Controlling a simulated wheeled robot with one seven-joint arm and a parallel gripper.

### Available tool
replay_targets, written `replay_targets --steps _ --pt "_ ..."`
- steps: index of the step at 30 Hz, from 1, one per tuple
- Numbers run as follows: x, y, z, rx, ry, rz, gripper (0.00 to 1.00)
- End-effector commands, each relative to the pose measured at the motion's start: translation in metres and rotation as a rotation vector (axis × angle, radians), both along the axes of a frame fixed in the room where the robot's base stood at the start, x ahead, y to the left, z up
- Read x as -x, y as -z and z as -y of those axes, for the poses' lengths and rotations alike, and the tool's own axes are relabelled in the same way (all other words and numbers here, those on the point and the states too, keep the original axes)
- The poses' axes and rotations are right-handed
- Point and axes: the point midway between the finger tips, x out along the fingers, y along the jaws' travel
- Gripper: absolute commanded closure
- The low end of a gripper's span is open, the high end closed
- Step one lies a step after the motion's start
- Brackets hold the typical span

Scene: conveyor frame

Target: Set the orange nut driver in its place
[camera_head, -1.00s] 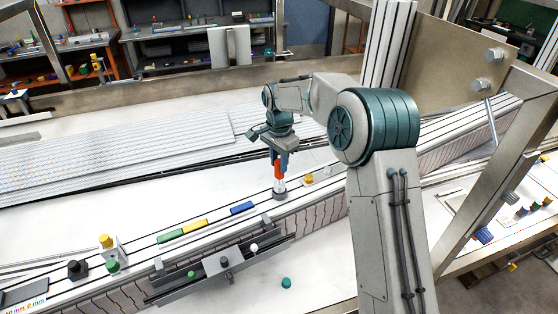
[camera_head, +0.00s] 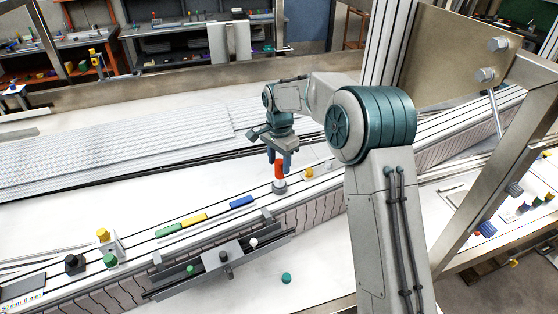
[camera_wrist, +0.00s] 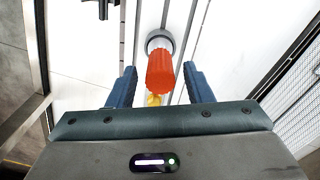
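The orange nut driver (camera_head: 279,169) stands upright, handle up, in a round grey holder (camera_head: 279,187) on the conveyor frame. My gripper (camera_head: 280,160) is above it, with its blue fingers apart. In the wrist view, the orange handle (camera_wrist: 160,72) lies just ahead of and between the open fingertips of my gripper (camera_wrist: 160,72), touching neither. The grey ring of the holder (camera_wrist: 160,38) shows around its lower end. The shaft is hidden in the holder.
Green, yellow and blue blocks (camera_head: 241,202) lie along the rail to the left. A small yellow-topped piece (camera_head: 308,173) stands close on the right. A green knob (camera_head: 286,278) lies on the white surface.

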Motion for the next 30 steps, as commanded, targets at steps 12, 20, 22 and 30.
replay_targets --steps 12,20,22,30 --pt "0.000 -0.007 0.000 0.000 0.000 0.001 0.48" --pt "-0.001 -0.057 -0.001 -0.002 0.000 0.006 0.48" --pt "-0.001 -0.074 -0.001 -0.002 0.000 0.006 0.48" --pt "-0.001 -0.124 0.000 -0.001 0.000 0.002 0.48"
